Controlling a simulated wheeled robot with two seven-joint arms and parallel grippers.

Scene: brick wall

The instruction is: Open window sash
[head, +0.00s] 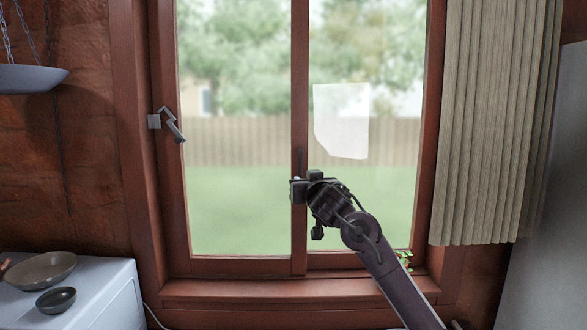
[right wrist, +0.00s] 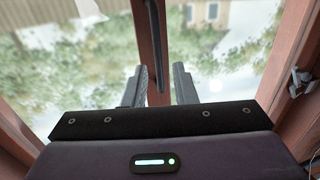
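The window has a reddish-brown wooden frame, with a left sash (head: 235,263) and a right sash (head: 360,259) meeting at a central upright. Both look closed. My right gripper (head: 297,190) is at the central upright, just below the visible part of this handle. In the right wrist view my right gripper (right wrist: 160,88) has its fingers apart, one on each side of the handle's line, with a gap. Contact cannot be made out. My left gripper is out of view.
A grey crank-like latch (head: 170,124) is on the left frame. A white sheet (head: 341,120) shows on the right pane. A beige curtain (head: 495,120) hangs right. A white counter (head: 75,295) with pans stands lower left, and a hanging bowl (head: 30,78) is upper left.

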